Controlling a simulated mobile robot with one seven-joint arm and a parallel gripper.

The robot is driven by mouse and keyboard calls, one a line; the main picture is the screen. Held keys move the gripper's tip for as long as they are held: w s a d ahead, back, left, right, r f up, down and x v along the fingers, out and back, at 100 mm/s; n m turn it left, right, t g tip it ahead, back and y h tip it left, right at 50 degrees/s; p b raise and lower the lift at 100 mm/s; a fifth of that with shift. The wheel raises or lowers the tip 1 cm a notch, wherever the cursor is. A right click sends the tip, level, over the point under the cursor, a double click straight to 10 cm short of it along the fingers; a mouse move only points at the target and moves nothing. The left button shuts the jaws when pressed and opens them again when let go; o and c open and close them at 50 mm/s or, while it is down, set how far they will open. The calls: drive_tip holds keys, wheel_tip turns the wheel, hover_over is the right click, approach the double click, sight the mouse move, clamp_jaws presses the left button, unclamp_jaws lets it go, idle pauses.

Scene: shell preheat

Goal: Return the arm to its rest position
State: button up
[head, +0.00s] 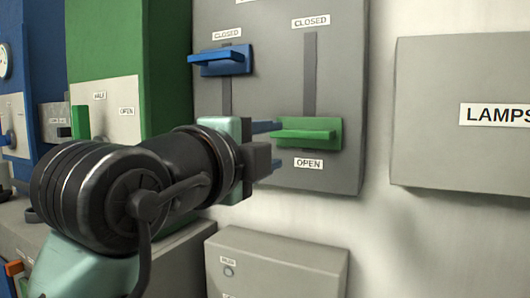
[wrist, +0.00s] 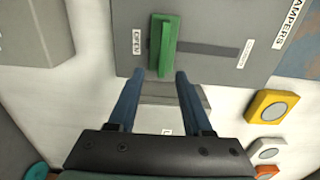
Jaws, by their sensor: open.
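My gripper (head: 270,146) is in the middle of the head view, and its two blue fingers also show in the wrist view (wrist: 160,76). It is open, with nothing between the fingers. The fingers point at the grey damper panel (head: 345,80). A green slide handle (head: 315,131) is just beyond the fingertips, at the OPEN end of its slot. In the wrist view the green handle (wrist: 162,48) stands ahead of the gap between the fingers, and I see no grip on it. My arm is stretched out from the lower left of the head view.
A blue slide handle (head: 222,62) sits near CLOSED on the same panel. A grey LAMPS box (head: 430,110) is at the right. A low grey box (head: 290,265) is below. The wrist view shows a yellow-framed button (wrist: 271,106).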

drive_tip(key=s+a+r+n+t+y, duration=0.2)
drive_tip(key=s+n+t+y, duration=0.2)
drive_tip(key=n, duration=0.8)
drive_tip(key=s+a+r+n+t+y, duration=0.2)
drive_tip(key=s+n+t+y, duration=0.3)
drive_tip(key=s+n, duration=0.7)
drive_tip(key=r+t, duration=0.1)
drive_tip(key=t, duration=0.1)
drive_tip(key=shift+r+t, duration=0.2)
drive_tip(key=shift+t, duration=0.2)
